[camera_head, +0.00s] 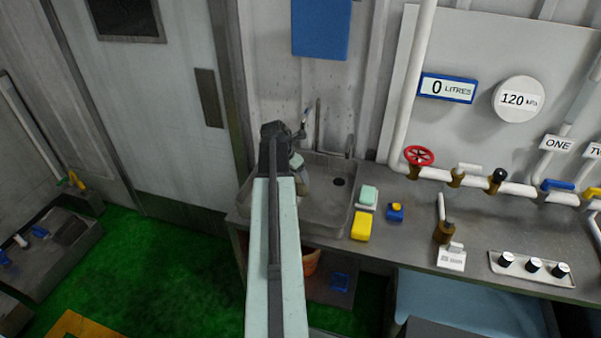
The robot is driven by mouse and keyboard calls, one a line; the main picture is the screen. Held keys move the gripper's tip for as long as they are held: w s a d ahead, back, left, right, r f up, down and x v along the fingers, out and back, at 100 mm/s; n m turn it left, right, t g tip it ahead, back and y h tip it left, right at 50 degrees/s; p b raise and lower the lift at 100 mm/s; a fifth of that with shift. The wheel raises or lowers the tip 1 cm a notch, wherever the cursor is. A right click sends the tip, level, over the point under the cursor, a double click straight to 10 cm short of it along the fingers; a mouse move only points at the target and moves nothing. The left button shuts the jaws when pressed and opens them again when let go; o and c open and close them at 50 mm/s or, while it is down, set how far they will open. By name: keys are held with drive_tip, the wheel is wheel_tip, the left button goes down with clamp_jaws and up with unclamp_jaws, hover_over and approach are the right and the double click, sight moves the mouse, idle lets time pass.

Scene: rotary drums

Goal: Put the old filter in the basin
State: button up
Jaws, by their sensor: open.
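The basin (338,213) is a grey metal sink set in the left end of the counter, with a dark drain. My arm reaches up from the bottom of the picture and covers its left part. My gripper (301,160) is at the far end of the arm, over the left part of the basin. It is open, but its fingertips are hard to make out. I cannot pick out the old filter for certain. A pale shape close to my gripper is partly hidden, and I cannot tell whether it is the filter or part of my arm.
A yellow sponge (361,226), a pale green block (368,195) and a small blue and yellow item (395,212) lie right of the basin. Pipes with a red valve wheel (419,156) run along the wall. An orange-brown container (311,262) stands under the counter.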

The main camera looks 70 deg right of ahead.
drive_tip(key=p+v, duration=0.3)
drive_tip(key=v, duration=0.2)
drive_tip(key=shift+a+r, duration=0.1)
drive_tip(key=shift+r, duration=0.05)
drive_tip(key=w+a+f+m+t+y, duration=0.15)
drive_tip(key=w+a+m, duration=0.35)
drive_tip(key=w+a, duration=1.95)
drive_tip(key=w+a+m+y, duration=0.1)
drive_tip(key=a+m, duration=0.3)
drive_tip(key=a, duration=1.6)
drive_tip(key=w+a+m+y, duration=0.1)
drive_tip(key=w+a+m, duration=0.2)
drive_tip(key=a, duration=1.7)
drive_tip(key=shift+w+f+m, duration=0.2)
drive_tip(key=shift+w+m, duration=0.1)
drive_tip(key=shift+m, duration=0.3)
